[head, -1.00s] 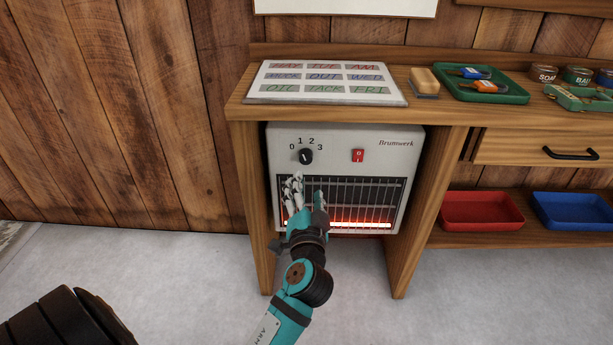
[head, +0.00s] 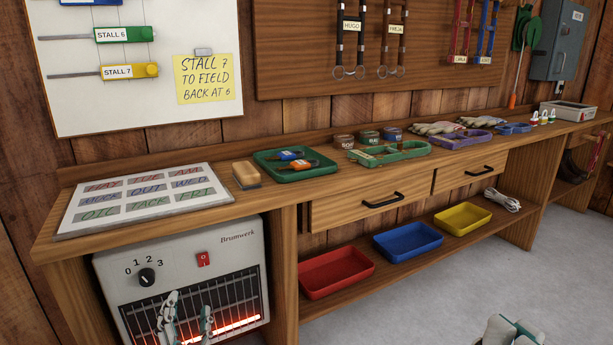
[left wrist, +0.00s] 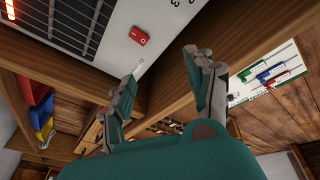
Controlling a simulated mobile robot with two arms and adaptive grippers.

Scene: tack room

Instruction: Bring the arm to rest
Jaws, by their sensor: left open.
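My left gripper (head: 188,316) is open and empty in front of the heater's grille at the bottom of the head view. Its two fingers also frame empty space in the left wrist view (left wrist: 160,66). The white heater (head: 208,258) stands under the left end of the bench, with a black dial (head: 146,277) marked 0 to 3, a red switch (head: 203,258) and an orange glow low behind the grille. A grey and teal piece at the bottom right edge of the head view looks like part of my right arm; its jaws cannot be made out.
The wooden bench (head: 292,215) carries a lettered board (head: 143,199), a brush (head: 246,174) and a green tray (head: 263,168). Red (head: 335,271), blue (head: 408,240) and yellow (head: 462,218) trays sit on the lower shelf. The floor (head: 440,295) right of the heater looks clear.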

